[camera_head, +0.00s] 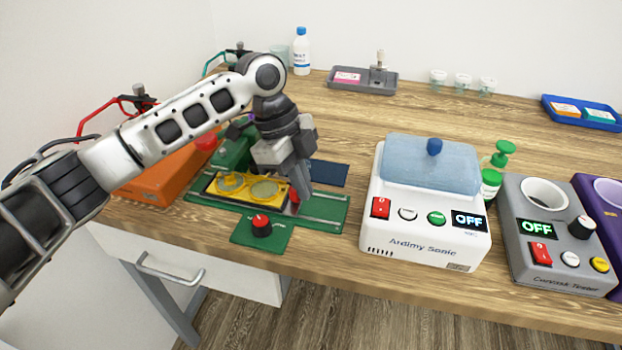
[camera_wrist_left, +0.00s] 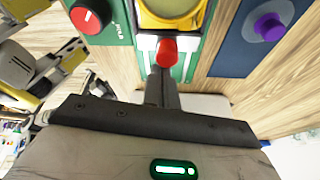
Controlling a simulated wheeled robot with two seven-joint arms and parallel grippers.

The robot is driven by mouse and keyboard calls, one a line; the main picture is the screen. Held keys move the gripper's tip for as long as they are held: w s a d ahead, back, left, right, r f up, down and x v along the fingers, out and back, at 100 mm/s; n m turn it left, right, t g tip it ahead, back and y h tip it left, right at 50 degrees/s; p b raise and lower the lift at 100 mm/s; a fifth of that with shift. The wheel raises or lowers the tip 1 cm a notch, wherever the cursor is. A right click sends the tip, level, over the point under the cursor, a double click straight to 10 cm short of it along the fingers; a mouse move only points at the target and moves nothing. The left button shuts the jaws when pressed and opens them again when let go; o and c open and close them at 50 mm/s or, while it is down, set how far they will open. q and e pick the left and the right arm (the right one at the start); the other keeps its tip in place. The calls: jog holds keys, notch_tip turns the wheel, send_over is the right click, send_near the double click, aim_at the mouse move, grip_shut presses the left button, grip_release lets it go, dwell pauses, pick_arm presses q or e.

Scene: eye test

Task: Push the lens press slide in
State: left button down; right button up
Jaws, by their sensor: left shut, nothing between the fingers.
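The lens press has a green body (camera_head: 232,152) and a flat green base plate (camera_head: 325,212) with rails. Its yellow slide (camera_head: 247,187) holds two round seats and lies out on the plate, on the right of the body. A red handle (camera_head: 294,197) stands at the slide's right end; the handle also shows in the wrist view (camera_wrist_left: 167,50). My left gripper (camera_head: 303,192) is shut and empty, pointing down just right of the handle. In the wrist view its fingertips (camera_wrist_left: 162,75) are right at the handle; I cannot tell whether they touch. My right gripper is out of view.
A red dial (camera_head: 261,225) sits on a green panel in front of the press. A blue mat (camera_head: 328,173) lies behind, with a purple knob (camera_wrist_left: 268,27) on it. A white sonic cleaner (camera_head: 425,205) stands to the right. An orange box (camera_head: 160,178) stands left.

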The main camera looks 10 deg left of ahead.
pick_arm(q)
jog(key=shift+a, duration=0.3)
